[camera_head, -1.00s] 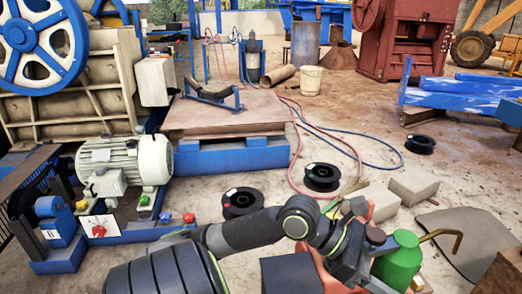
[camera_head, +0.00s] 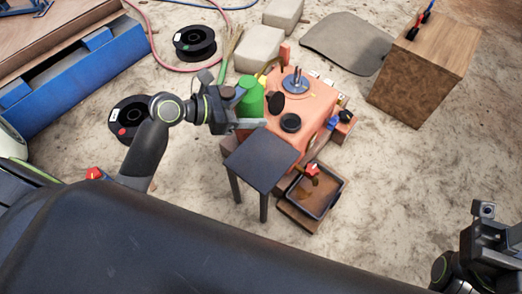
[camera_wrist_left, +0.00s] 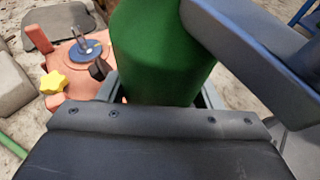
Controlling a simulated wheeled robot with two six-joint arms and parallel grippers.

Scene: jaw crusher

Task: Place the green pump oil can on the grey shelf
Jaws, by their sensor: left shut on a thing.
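The green pump oil can (camera_head: 251,98) is in my left gripper (camera_head: 248,122). The gripper is shut on it, and its arm comes in from the left. In the left wrist view the green can (camera_wrist_left: 160,55) fills the middle, between the fingers. The grey shelf (camera_head: 262,158), a small dark grey stand with a flat bare top and thin legs, is just in front of the can. I cannot tell the height gap between them. My right gripper (camera_head: 484,212) is partly in view at the lower right; its fingers are not clear.
An orange machine (camera_head: 310,107) with a blue disc on top stands right behind the shelf. A tray of brown liquid (camera_head: 314,192) lies to the shelf's right. A wooden block (camera_head: 420,75) stands at the upper right. Black reels (camera_head: 195,42) and pale blocks (camera_head: 260,48) lie behind.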

